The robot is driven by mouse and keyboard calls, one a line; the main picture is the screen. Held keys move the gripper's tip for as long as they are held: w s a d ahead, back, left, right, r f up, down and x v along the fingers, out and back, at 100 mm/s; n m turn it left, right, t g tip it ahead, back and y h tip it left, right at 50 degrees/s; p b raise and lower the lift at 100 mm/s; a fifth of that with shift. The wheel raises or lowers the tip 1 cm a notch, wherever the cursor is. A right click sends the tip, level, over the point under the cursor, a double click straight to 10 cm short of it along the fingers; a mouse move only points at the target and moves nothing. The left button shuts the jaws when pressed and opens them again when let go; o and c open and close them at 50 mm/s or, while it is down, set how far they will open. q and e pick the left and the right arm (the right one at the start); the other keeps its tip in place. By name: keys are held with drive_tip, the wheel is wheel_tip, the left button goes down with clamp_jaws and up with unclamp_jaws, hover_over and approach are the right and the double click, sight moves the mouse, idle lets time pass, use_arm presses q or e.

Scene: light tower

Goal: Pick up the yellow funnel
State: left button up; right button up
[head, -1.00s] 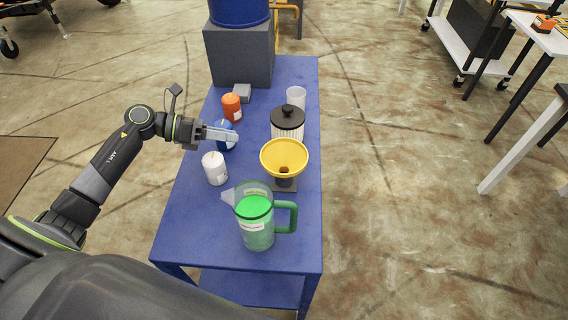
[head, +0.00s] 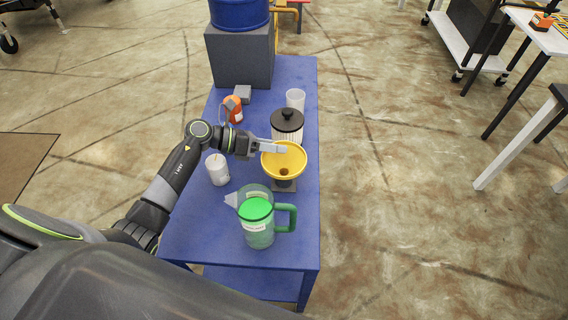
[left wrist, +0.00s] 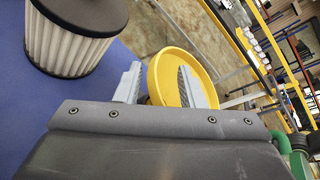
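The yellow funnel (head: 291,170) stands wide end up on a small dark stand (head: 284,186) on the blue table. It also shows in the left wrist view (left wrist: 168,68). My left gripper (head: 283,149) is at the funnel's far-left rim. In the left wrist view its fingers (left wrist: 160,85) are spread apart. The near rim of the funnel shows between them, and one finger overlaps the funnel's mouth. I cannot tell whether either finger touches it. My right gripper is in neither view.
A green-filled pitcher (head: 259,228) stands in front of the funnel. A black-lidded ribbed canister (head: 287,124) is close behind it, with a white cup (head: 295,98) farther back. A white candle (head: 217,170) and orange canister (head: 233,110) are left. The blue table (head: 210,225) is clear at front left.

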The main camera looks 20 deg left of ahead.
use_arm(q)
drive_tip(key=shift+w+d+f, duration=0.25)
drive_tip(key=shift+w+d, duration=0.05)
drive_tip(key=shift+d, duration=0.25)
clamp_jaws()
drive_tip(key=shift+r, duration=0.1)
